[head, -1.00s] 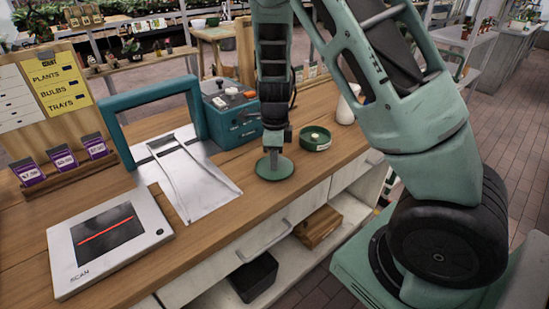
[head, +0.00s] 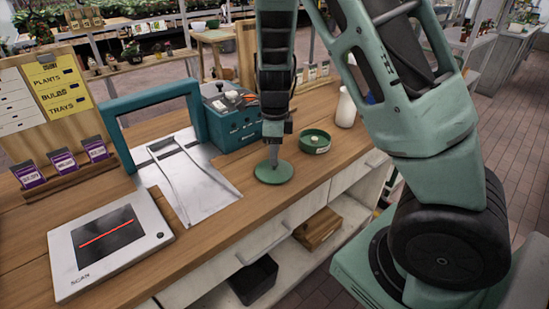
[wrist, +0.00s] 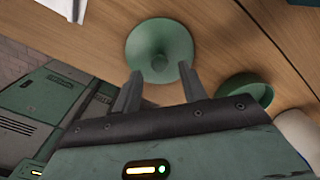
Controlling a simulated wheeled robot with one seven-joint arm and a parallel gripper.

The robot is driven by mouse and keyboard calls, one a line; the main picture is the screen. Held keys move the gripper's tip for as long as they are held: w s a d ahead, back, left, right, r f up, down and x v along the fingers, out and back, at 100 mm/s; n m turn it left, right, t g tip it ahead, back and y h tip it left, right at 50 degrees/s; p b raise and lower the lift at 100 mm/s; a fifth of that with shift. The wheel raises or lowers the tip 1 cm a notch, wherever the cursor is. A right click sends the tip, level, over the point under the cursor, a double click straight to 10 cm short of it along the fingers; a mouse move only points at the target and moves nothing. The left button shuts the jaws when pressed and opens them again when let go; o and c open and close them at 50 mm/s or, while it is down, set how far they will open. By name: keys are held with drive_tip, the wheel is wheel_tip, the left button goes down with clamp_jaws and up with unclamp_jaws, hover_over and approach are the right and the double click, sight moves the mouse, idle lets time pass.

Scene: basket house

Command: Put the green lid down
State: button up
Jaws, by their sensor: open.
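The round green lid (head: 274,173) lies flat on the wooden counter (head: 225,210), near its front edge. My gripper (head: 273,156) points down just above it, over the lid's centre. In the wrist view the lid (wrist: 174,36) shows with its round knob in the middle. There my gripper (wrist: 160,70) is open, with one finger on each side of the knob and a gap between. Contact at the fingertips cannot be told. A round green pot (head: 315,142) stands behind and right of the lid; it also shows in the wrist view (wrist: 245,95).
A white bottle (head: 346,108) stands right of the pot. A teal box (head: 232,122) is behind, and a metal plate with a teal arch (head: 150,97) is left. A scanner (head: 110,245) lies front left. Bare counter lies left of the lid.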

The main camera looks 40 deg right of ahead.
wheel_tip(320, 180, up, 8)
drive_tip(key=s+a+r+n+y, duration=0.1)
drive_tip(key=s+a+n, duration=0.5)
drive_tip(key=a+n, duration=0.3)
drive_tip(key=s+a+r+n+y, duration=0.1)
drive_tip(key=s+a+n, duration=0.4)
drive_tip(key=a+n, duration=0.45)
drive_tip(key=s+a+n, duration=0.3)
drive_tip(key=s+n, duration=0.3)
drive_tip(key=n, duration=0.2)
drive_tip(key=s+a+r+n+h, duration=0.1)
drive_tip(key=s+a+n, duration=0.2)
drive_tip(key=s+n, duration=0.4)
drive_tip(key=shift+n+p, duration=0.35)
drive_tip(key=shift+n, duration=0.1)
